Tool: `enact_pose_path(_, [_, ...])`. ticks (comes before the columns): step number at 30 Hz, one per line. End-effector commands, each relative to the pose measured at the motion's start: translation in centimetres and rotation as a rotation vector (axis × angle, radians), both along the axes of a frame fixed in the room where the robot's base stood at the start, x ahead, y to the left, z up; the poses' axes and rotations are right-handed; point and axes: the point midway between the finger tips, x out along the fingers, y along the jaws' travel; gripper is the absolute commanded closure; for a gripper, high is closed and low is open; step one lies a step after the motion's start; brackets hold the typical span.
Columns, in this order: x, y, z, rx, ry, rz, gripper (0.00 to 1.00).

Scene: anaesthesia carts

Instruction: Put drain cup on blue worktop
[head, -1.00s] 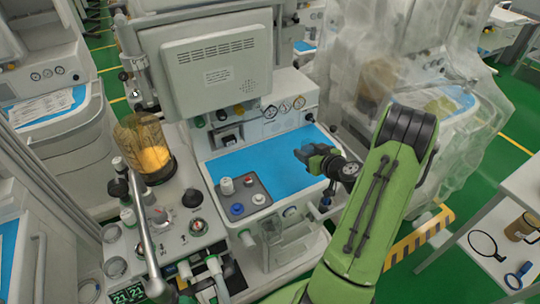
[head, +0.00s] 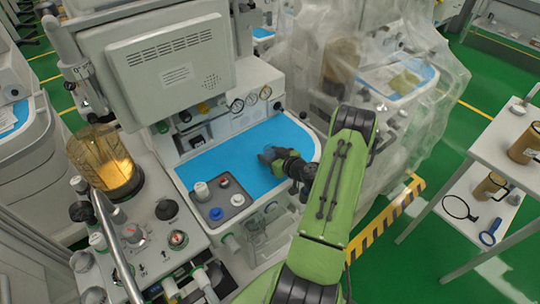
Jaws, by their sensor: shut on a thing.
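The blue worktop (head: 225,160) is the flat blue surface of the middle cart, in front of its upright panel. My gripper (head: 268,155) is over the right part of this worktop, pointing left. It is shut on a small, dim grey-blue thing at its fingertips, which I take to be the drain cup. The fingers mostly hide it and it blends with the blue behind. I cannot tell whether it touches the worktop.
A grey tray with knobs (head: 222,198) takes the worktop's front left corner. A monitor (head: 165,65) stands behind. A plastic-draped cart (head: 385,60) is close on the right. A white table (head: 490,140) with brown jars stands far right. The worktop's left and back parts are clear.

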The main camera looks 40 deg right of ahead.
Motion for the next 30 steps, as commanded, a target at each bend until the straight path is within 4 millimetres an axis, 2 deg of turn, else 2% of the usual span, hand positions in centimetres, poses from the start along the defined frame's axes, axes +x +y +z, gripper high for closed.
enact_pose_path(8, [0.0,0.0,-0.4,0.001,0.0,0.001,0.8])
enact_pose_path(9, [0.0,0.0,-0.3,0.001,0.001,0.001,0.45])
enact_pose_path(13, [0.0,0.0,-0.3,0.001,0.001,0.001,0.26])
enact_pose_path(20, [0.0,0.0,-0.3,0.001,0.001,0.001,0.26])
enact_pose_path(24, [0.0,0.0,0.4,0.001,0.001,0.001,0.26])
enact_pose_path(30, [-5.1,0.4,2.0,0.004,0.003,-0.009,0.26])
